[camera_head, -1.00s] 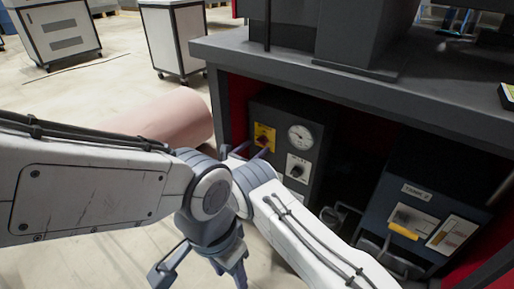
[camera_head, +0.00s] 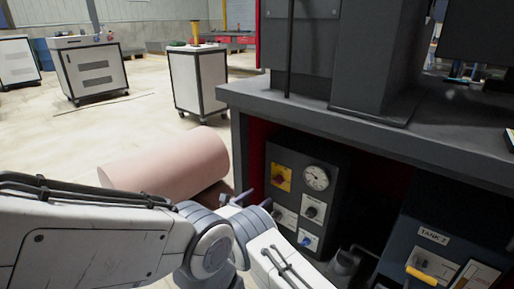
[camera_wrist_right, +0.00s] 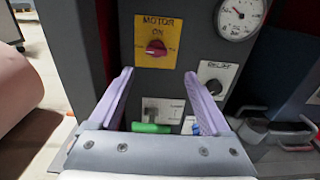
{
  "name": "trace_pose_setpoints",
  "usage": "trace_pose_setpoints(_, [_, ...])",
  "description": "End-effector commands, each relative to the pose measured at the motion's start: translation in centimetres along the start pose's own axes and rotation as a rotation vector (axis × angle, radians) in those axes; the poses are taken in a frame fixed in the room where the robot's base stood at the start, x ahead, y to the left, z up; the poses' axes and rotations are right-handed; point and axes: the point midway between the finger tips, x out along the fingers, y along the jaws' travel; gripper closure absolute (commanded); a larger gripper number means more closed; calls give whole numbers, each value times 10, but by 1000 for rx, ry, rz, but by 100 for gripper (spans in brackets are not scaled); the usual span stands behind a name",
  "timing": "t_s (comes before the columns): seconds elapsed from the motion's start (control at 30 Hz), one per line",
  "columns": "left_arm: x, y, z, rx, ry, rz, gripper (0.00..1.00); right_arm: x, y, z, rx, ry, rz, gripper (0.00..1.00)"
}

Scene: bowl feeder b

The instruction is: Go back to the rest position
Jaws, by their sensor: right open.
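My right gripper (camera_head: 245,199) is in front of the dark control panel (camera_head: 331,180) under the bench. In the right wrist view the right gripper (camera_wrist_right: 158,75) shows two purple fingers spread apart with nothing between them. Beyond them the panel carries a yellow plate with a red motor switch (camera_wrist_right: 157,43), a round gauge (camera_wrist_right: 240,14) and a selector knob (camera_wrist_right: 214,87). I cannot tell how close the fingertips are to the panel. My left arm comes in at the lower left of the head view, but its gripper is out of the picture.
A bench with a dark top (camera_head: 400,140) overhangs the panel. A pink cylinder (camera_head: 165,163) lies on the floor to the left. A tank unit (camera_head: 440,245) stands at the lower right. White wheeled cabinets (camera_head: 198,82) stand behind. Open floor (camera_head: 60,135) lies left.

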Motion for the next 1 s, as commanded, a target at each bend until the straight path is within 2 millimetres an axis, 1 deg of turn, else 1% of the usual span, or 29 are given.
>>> trace_pose_setpoints(0.03, [-5, 0, 0, 0, 0, 0, 50, -1, -3, 14, 28, 28, -17, 18])
trace_pose_setpoints(0.07, [-7, 0, 0, 0, 0, 0, 50, -2, -7, 21, 47, 53, -31, 18])
trace_pose_setpoints(0.17, [-16, 1, -1, 0, 0, 0, 50, -10, -28, 49, 142, 169, -106, 18])
trace_pose_setpoints(0.2, [-20, 2, -1, 0, 0, 0, 50, -16, -40, 61, 190, 227, -145, 18])
trace_pose_setpoints(0.27, [-26, 2, -1, 0, 0, 0, 50, -28, -60, 78, 268, 315, -209, 18])
trace_pose_setpoints(0.3, [-30, 2, -2, 0, 0, 0, 50, -37, -75, 89, 322, 372, -252, 18])
trace_pose_setpoints(0.37, [-35, 3, -2, 0, 0, 0, 50, -54, -96, 104, 405, 456, -321, 18])
trace_pose_setpoints(0.4, [-39, 3, -2, 0, 0, 0, 50, -66, -112, 114, 461, 510, -368, 18])
trace_pose_setpoints(0.47, [-45, 3, -2, 0, 0, 0, 50, -85, -135, 127, 546, 589, -442, 18])
trace_pose_setpoints(0.5, [-48, 4, -3, 0, 0, 0, 50, -100, -151, 135, 604, 640, -494, 18])
trace_pose_setpoints(0.57, [-54, 4, -3, 0, 0, 0, 50, -122, -174, 147, 691, 714, -572, 18])
trace_pose_setpoints(0.6, [-58, 4, -3, 0, 0, 0, 50, -138, -190, 154, 751, 761, -628, 18])
trace_pose_setpoints(0.67, [-63, 5, -3, 0, 0, 0, 50, -162, -213, 164, 841, 830, -713, 18])
trace_pose_setpoints(0.7, [-67, 5, -4, 0, 0, 0, 50, -178, -228, 170, 900, 873, -771, 18])
trace_pose_setpoints(0.8, [-75, 5, -4, 0, 0, 0, 50, -217, -261, 182, 1037, 967, -915, 18])
trace_pose_setpoints(0.9, [-81, 6, -4, 0, 0, 0, 50, -248, -287, 189, 1148, 1036, -1040, 18])
trace_pose_setpoints(1.0, [-86, 6, -5, 0, 0, 0, 50, -273, -307, 194, 1240, 1089, -1150, 18])
